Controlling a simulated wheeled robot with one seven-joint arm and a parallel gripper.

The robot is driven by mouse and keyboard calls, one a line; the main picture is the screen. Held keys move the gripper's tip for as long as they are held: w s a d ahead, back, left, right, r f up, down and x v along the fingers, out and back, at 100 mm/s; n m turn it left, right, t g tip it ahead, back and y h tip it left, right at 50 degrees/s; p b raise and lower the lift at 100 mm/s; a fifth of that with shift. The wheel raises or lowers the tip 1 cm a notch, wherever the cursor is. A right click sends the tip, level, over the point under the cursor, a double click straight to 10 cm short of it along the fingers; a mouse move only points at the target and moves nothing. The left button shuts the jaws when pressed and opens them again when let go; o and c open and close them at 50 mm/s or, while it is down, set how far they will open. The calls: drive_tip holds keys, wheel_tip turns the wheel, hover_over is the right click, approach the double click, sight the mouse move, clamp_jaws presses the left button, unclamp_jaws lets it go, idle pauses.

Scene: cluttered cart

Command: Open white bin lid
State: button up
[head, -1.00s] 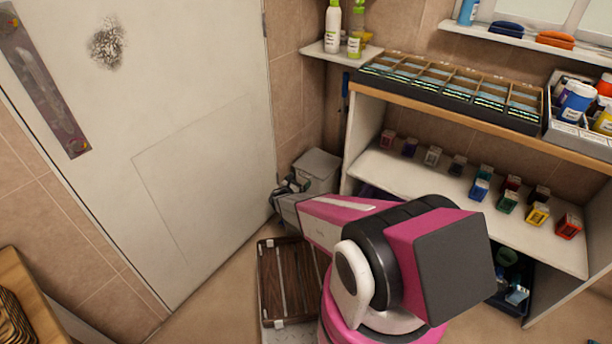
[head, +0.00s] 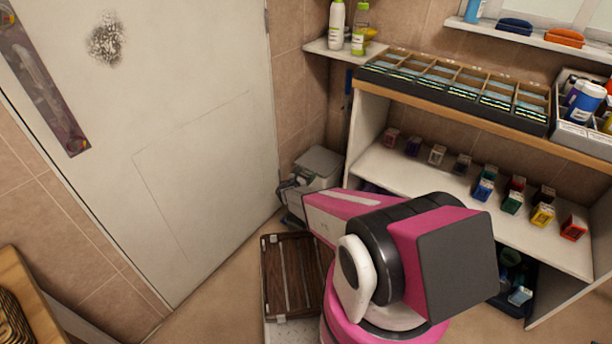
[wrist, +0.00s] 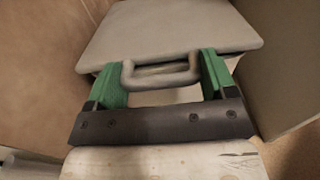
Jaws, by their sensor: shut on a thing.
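The white bin's lid (head: 319,161) shows pale grey in the corner between the door and the shelf unit. It lies roughly level, and I cannot make out a gap under it. In the wrist view the lid (wrist: 172,28) fills the top, with its loop handle (wrist: 160,77) at the near edge. My gripper (wrist: 163,80) has its two green fingers at the two ends of the handle, shut on it. In the head view my gripper (head: 291,189) is at the bin's front, and my arm hides much of the bin's lower body.
The door (head: 190,130) is close on the left. The shelf unit (head: 372,120) with several small boxes stands on the right. Bottles (head: 337,25) stand on a ledge above.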

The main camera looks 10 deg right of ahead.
drive_tip(key=w+d+r+g+y, duration=0.3)
drive_tip(key=r, duration=0.4)
drive_tip(key=w+d+r+g+y, duration=0.3)
drive_tip(key=w+d+r, duration=0.1)
drive_tip(key=r, duration=0.3)
drive_tip(key=w+d+r+g+y, duration=0.3)
drive_tip(key=w+r, duration=0.1)
drive_tip(key=r, duration=0.3)
drive_tip(key=shift+d, duration=0.3)
drive_tip(key=shift+g+y, duration=0.5)
drive_tip(key=w+d, duration=0.1)
drive_tip(key=w+d+r, duration=0.1)
drive_tip(key=d, duration=0.1)
drive_tip(key=w+d, duration=0.1)
drive_tip(key=w, duration=0.1)
drive_tip(key=shift+w+d+r, duration=0.1)
drive_tip(key=shift+d+r, duration=0.15)
drive_tip(key=shift+r, duration=0.15)
drive_tip(key=shift+w+d, duration=0.65)
drive_tip(key=shift+d, duration=0.05)
drive_tip(key=o, duration=1.2)
